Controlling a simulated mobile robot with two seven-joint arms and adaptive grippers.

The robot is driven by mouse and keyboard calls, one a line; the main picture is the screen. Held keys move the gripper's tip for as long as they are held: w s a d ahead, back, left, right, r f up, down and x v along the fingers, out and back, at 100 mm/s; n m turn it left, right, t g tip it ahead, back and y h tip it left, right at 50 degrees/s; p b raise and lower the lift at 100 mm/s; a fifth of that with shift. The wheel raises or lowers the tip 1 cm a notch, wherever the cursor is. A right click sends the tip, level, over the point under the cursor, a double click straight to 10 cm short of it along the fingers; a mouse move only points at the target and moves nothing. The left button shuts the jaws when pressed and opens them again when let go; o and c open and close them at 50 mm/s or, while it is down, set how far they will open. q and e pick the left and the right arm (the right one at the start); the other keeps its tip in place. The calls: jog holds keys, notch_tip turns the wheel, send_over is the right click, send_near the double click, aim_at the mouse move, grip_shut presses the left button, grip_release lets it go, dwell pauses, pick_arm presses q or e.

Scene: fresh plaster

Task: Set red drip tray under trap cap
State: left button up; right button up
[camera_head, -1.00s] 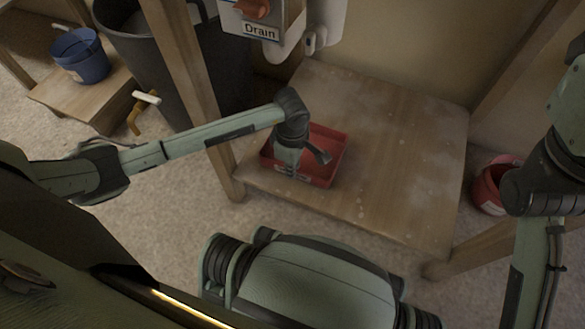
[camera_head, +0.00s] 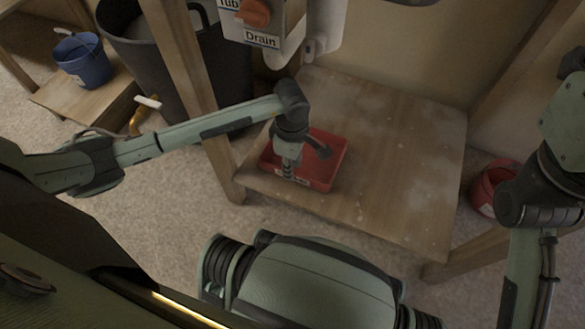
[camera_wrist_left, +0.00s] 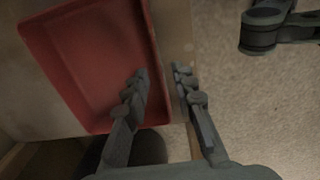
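The red drip tray (camera_head: 328,172) lies flat at the left front of the low wooden shelf, and fills the left of the left wrist view (camera_wrist_left: 85,50). My left gripper (camera_head: 290,172) points down at the tray's near side. In the left wrist view its fingers (camera_wrist_left: 161,74) stand apart, one over the tray's inside and one outside, with the tray wall between them. I cannot tell whether they touch the wall. White fittings (camera_head: 312,48) hang below the box labelled "Drain" (camera_head: 262,38); I cannot tell which part is the trap cap. My right gripper is out of view.
The shelf (camera_head: 400,165) is bare right of the tray. A wooden post (camera_head: 185,65) stands at its left. A dark bin (camera_head: 140,45), a blue bucket (camera_head: 85,62) and a yellow-handled tool (camera_head: 140,118) are further left. A red bucket (camera_head: 488,190) stands right.

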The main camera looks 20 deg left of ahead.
pick_arm(q)
notch_tip(320, 180, up, 8)
jog(key=p, duration=0.1)
jog(key=shift+p, duration=0.35)
jog(key=shift+r, duration=0.1)
dwell(2.1)
